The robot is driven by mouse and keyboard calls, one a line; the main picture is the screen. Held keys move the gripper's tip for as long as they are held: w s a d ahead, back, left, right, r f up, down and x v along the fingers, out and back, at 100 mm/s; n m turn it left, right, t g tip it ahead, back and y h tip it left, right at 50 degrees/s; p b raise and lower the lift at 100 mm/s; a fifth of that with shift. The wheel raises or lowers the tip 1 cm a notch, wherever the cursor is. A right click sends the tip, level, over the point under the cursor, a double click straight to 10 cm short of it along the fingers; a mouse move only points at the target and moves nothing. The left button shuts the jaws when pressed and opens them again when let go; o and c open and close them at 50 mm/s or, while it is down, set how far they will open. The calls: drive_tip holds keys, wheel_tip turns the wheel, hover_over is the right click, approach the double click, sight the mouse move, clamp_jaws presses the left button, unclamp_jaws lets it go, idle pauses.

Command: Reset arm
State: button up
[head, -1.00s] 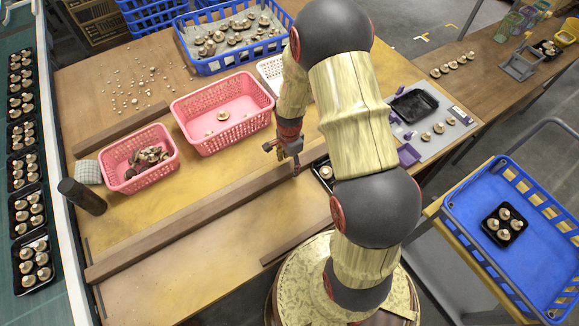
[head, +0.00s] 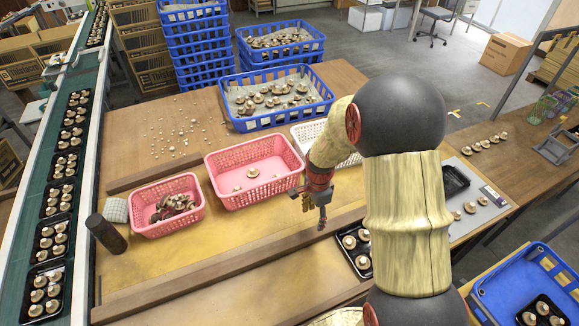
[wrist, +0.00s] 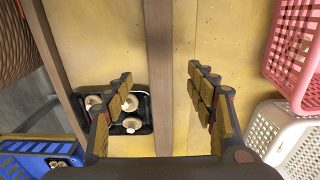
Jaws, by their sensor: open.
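My gripper (head: 322,212) hangs above the wooden table (head: 150,261), just right of the larger pink basket (head: 222,194). In the wrist view my gripper (wrist: 160,95) is open, with its padded fingers well apart and nothing between them. Below it the wrist view shows a wooden rail (wrist: 159,60) and bare table. A black tray (head: 366,272) with several mushrooms lies on the table to the right of my gripper; it also shows in the wrist view (wrist: 146,128), partly hidden by the left finger.
A smaller pink basket (head: 136,218) holds mushroom pieces. A blue crate (head: 243,124) of mushrooms stands behind, beside a white basket (head: 303,147). A dark cylinder (head: 105,233) stands at left near the conveyor (head: 22,232). A blue bin (head: 492,308) is at lower right.

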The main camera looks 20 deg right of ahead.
drive_tip(key=s+a+r+n+t, duration=0.2)
drive_tip(key=s+a+r+n, duration=0.2)
drive_tip(key=r, duration=0.6)
drive_tip(key=s+a+r+n+t, duration=0.1)
drive_tip(key=s+a+r+n, duration=0.3)
drive_tip(key=s+r+n, duration=0.3)
drive_tip(key=s+a+r+n+t, duration=0.2)
drive_tip(key=s+a+r+n, duration=0.2)
drive_tip(key=r, duration=0.9)
drive_tip(key=shift+s+a+r+n+t, duration=0.3)
drive_tip(key=shift+s+n, duration=0.95)
drive_tip(key=shift+n, duration=0.25)
drive_tip(key=shift+s, duration=0.1)
